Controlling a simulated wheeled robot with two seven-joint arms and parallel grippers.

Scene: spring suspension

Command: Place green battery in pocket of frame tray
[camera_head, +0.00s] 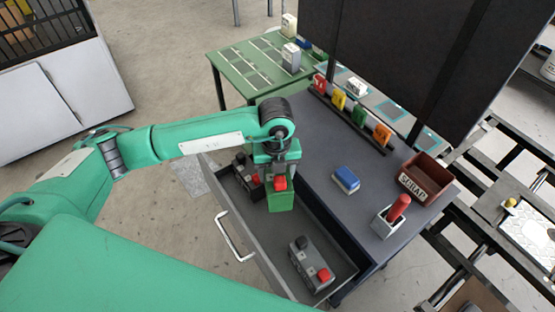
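The green battery (281,202) is a green block with a red part on top. It hangs upright below my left gripper (278,177), which points down and appears shut on its top. The battery is over the open drawer (262,259), close to the bench's left edge; the exact height is hard to tell. The arm hides part of the drawer behind it. I cannot clearly identify the frame tray or its pocket; a green table (255,68) with pale strips stands at the back. My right gripper is not in view.
Grey blocks with red parts lie in the drawer, one near the front (311,264). On the dark bench (335,215) are a blue-and-white block (345,180), a red-handled tool in a holder (397,208), a scrap bin (427,178) and a rack of coloured pieces (339,99). A dark panel (395,45) rises behind.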

